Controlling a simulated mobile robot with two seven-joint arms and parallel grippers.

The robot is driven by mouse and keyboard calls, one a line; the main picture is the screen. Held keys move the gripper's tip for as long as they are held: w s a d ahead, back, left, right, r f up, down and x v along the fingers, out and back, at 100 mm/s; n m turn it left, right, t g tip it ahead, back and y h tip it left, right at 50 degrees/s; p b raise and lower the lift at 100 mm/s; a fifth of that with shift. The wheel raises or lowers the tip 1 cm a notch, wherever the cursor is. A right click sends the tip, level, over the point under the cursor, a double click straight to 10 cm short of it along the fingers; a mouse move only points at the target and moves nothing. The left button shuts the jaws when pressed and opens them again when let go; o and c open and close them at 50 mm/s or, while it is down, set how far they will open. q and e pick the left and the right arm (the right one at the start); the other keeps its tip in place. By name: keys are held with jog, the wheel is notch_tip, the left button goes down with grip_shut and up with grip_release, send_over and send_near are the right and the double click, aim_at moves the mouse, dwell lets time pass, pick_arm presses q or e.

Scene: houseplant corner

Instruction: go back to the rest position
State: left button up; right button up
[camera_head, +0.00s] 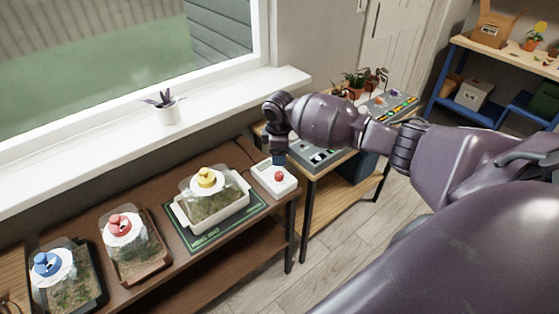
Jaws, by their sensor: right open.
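My right arm reaches in from the right side of the head view, across the table corner. Its gripper (279,158) points down just above a white box (270,187) with a red button (279,176). The fingers are small and partly hidden, and I cannot tell whether they touch the box. The gripper holds nothing that I can see. My left gripper is not in view.
A tray with a yellow-knobbed clear lid (207,180) stands on a green mat (237,221). Trays with red-knobbed (120,226) and blue-knobbed (47,264) lids stand left. A potted plant (167,112) is on the sill. Open floor (338,238) lies in front.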

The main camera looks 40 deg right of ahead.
jog(key=shift+r, duration=0.6)
